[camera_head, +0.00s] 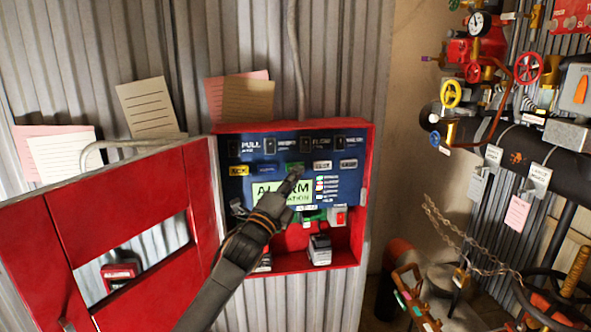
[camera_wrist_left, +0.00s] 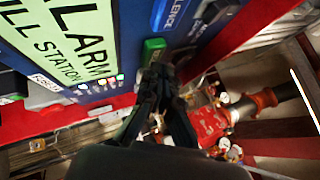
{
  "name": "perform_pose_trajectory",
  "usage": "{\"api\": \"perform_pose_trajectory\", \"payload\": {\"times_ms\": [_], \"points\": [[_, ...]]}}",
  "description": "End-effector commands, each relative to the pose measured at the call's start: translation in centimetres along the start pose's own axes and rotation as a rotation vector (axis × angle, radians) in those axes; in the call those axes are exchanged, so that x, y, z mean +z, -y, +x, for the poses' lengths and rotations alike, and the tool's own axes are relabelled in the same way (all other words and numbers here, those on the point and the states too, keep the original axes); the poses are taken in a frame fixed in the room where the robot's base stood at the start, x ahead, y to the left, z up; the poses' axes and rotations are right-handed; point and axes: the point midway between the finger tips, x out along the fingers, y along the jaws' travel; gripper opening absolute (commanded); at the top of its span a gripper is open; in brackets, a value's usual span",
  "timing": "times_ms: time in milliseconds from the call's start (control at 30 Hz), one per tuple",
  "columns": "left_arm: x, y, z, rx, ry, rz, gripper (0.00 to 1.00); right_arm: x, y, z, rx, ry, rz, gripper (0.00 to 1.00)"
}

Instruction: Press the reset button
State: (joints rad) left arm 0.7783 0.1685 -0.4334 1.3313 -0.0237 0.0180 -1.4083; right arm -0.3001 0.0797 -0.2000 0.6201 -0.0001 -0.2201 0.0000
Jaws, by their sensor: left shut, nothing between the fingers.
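A blue alarm panel (camera_head: 232,150) is set in an open red box on the corrugated wall. A green button (camera_head: 295,168) sits in its row of coloured buttons; I take it for the reset button, but its lettering is not readable. It also shows in the left wrist view (camera_wrist_left: 154,45). My left gripper (camera_head: 291,178) is shut and empty, its fingertips just below the green button and partly over it. In the left wrist view the fingertips (camera_wrist_left: 156,72) are close to the button's lower edge; I cannot tell if they touch. My right gripper is not in view.
The red box door (camera_head: 130,190) hangs open to the left. A yellow button (camera_head: 239,170) and a white button (camera_head: 322,165) share the row. Pipes with valve wheels (camera_head: 451,94) stand at right.

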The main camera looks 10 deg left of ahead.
Motion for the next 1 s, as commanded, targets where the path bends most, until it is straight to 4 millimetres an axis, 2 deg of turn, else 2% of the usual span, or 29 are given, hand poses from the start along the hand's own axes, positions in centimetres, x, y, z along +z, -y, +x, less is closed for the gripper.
{"api": "perform_pose_trajectory", "payload": {"times_ms": [1000], "points": [[0.52,-0.54,0.69,0.000,0.000,0.000,0.00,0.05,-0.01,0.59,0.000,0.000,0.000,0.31]]}}
